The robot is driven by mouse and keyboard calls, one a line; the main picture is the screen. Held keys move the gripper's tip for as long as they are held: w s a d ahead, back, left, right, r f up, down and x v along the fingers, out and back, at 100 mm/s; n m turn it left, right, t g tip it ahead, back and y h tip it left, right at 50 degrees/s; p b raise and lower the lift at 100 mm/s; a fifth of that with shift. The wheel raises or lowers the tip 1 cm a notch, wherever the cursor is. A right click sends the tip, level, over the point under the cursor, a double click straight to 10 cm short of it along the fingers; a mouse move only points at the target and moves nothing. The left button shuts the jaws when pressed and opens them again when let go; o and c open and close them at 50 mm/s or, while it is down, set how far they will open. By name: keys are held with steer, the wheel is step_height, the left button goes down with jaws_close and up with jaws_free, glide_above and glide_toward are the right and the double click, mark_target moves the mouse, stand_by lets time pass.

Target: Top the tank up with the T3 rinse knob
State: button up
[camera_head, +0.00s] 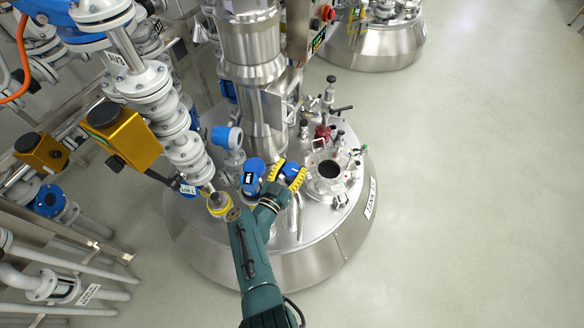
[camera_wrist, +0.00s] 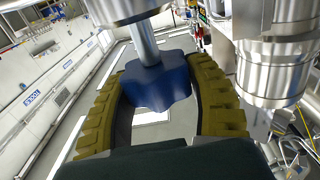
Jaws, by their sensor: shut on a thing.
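The steel tank (camera_head: 330,250) stands at the centre of the head view, with many fittings on its domed lid. My gripper (camera_head: 287,174) reaches over the lid, its yellow ribbed fingers closed around a blue knob. In the wrist view the blue lobed knob (camera_wrist: 155,82) sits between both fingers of my gripper (camera_wrist: 158,85), on a short metal stem. The fingers lie along its two sides. In the head view my arm and fingers hide most of the knob. I cannot read a T3 mark on it.
A blue-capped instrument (camera_head: 253,172) with a label stands just left of my gripper. An open round port (camera_head: 330,170) lies to the right. A steel column (camera_head: 250,60) and valve piping (camera_head: 160,110) crowd the left. A display (camera_head: 318,41) hangs behind. Floor at right is clear.

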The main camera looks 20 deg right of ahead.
steer(key=o, duration=1.2)
steer(key=v, duration=1.2)
